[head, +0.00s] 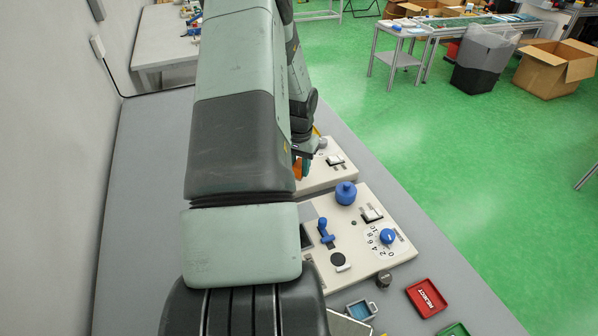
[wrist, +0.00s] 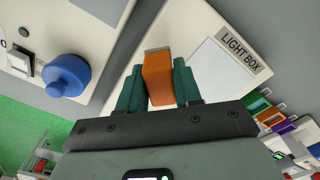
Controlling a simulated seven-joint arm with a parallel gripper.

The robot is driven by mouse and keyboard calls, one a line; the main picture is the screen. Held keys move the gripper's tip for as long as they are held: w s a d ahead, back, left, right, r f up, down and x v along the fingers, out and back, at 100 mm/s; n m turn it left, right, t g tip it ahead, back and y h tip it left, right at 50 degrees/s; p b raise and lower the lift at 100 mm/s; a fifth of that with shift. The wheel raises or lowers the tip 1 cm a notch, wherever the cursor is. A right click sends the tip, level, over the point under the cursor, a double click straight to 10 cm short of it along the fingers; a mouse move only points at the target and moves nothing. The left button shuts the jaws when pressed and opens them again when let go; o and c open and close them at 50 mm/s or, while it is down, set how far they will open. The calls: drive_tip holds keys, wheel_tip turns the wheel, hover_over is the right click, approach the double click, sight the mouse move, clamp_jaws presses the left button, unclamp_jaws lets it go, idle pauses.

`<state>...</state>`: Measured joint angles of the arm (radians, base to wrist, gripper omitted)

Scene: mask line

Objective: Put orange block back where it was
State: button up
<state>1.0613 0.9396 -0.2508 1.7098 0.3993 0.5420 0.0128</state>
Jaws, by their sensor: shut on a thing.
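The orange block (wrist: 158,76) is between the two green fingers of my gripper (wrist: 160,88) in the wrist view. My gripper is shut on it. Past the block is a pale board with a white panel (wrist: 216,80) labelled LIGHT BOX. In the head view, a small part of the orange block (head: 297,168) shows beside my arm, over or near the far pale board (head: 318,178). My arm hides most of the gripper there. I cannot tell whether the block touches the board.
The near board (head: 385,262) carries a blue knob (head: 346,193), a blue lever (head: 325,231) and a blue dial (head: 387,237). A red tray (head: 426,297) and a blue tray (head: 361,309) stand near the table's front. The grey table (head: 140,200) is bare at left.

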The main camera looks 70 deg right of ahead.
sight(299, 164)
drive_tip(key=shift+f, duration=1.2)
drive_tip(key=shift+f, duration=0.15)
drive_tip(key=o, duration=0.9)
drive_tip(key=shift+o, duration=0.2)
wheel_tip(299, 164, up, 12)
drive_tip(key=shift+r, duration=0.2)
